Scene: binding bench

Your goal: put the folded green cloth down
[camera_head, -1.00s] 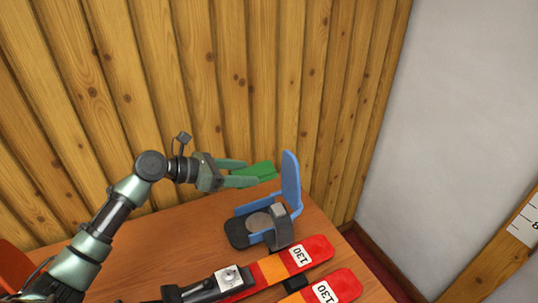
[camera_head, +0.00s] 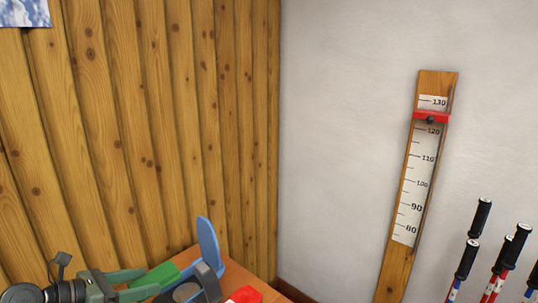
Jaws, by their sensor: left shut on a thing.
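Whether the cloth touches the bench is hard to tell. My right gripper is out of view.
The blue plate belongs to a device with a grey block (camera_head: 208,281) on the wooden bench (camera_head: 237,275). A red ski tip (camera_head: 245,295) shows at the bottom edge. A measuring board (camera_head: 417,180) leans on the white wall, with several ski poles (camera_head: 470,255) at right.

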